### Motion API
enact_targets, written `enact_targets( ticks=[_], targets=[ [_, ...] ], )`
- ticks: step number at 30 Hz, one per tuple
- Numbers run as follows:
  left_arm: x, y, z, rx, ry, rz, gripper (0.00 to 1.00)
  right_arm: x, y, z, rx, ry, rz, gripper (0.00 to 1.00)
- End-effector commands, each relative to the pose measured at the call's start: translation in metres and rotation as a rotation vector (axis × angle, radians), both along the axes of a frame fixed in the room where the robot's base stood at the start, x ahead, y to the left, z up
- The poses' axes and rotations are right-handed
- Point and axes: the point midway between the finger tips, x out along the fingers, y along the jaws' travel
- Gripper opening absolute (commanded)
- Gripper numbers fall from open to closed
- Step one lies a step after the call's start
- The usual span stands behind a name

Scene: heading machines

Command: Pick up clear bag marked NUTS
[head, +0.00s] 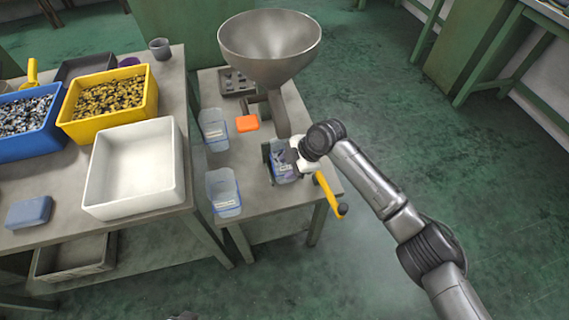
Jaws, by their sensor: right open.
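Several clear, bluish containers like open bags stand on the small grey table. One clear bag (214,138) is at the left edge near the orange block, and another clear bag (225,204) is at the front left corner. Both carry a pale label too small to read. A third clear bag (285,174), with dark bluish contents, stands below the funnel's spout. I cannot tell which one is marked NUTS. My right gripper (281,152) is open at the top of this third bag and partly hides it. My left gripper is not in view.
A large metal funnel (269,45) rises over the table, with an orange block (247,123) beside its spout. A yellow handle (328,194) sticks out at the right front. The left bench holds a white bin (135,198), a yellow bin (108,119) and a blue bin (52,150).

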Motion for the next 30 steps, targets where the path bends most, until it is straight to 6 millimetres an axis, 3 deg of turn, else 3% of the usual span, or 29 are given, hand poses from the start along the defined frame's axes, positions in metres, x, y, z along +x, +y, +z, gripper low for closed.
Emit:
enact_targets(
  ticks=[14, 30],
  targets=[
    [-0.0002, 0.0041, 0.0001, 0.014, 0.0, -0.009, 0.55, 0.0, -0.0004, 0.0, 0.0, 0.0, 0.0, 0.0],
    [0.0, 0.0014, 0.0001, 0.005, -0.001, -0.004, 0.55, 0.001, -0.0007, 0.0, 0.0, -0.006, -0.001, 0.0]
  ],
)
